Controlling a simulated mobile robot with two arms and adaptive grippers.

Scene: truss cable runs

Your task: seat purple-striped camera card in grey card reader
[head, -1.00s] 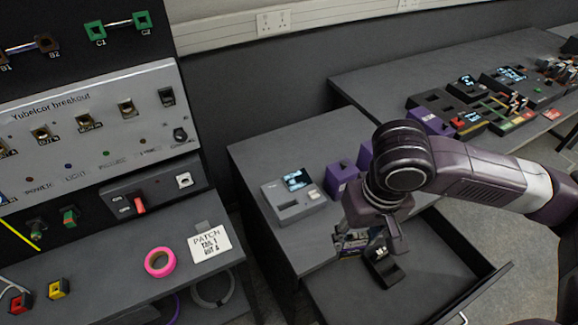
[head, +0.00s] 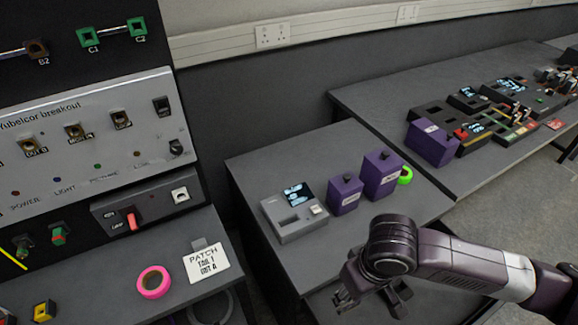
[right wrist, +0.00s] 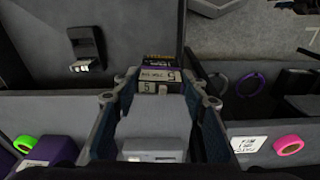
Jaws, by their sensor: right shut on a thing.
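The grey card reader (head: 293,228) stands on the desk, with a lit blue-and-black screen, a dark slot area and a pale button. In the right wrist view, a pale grey body that looks like the reader (right wrist: 152,147) shows beyond the fingers at the bottom. My right gripper (head: 368,298) is low in the head view, in front of the desk, apart from the reader. In the right wrist view it (right wrist: 160,88) is shut on the camera card (right wrist: 161,72), which has a purple band and a pale label reading 5. In the head view I cannot make out the card. My left gripper is out of view.
Two purple blocks (head: 345,195) (head: 381,175) stand right of the reader, with green tape (head: 405,175) beside them. Pink tape (head: 154,282) and a white note (head: 206,263) lie on the left bench. A black holder (right wrist: 87,46) lies in the drawer.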

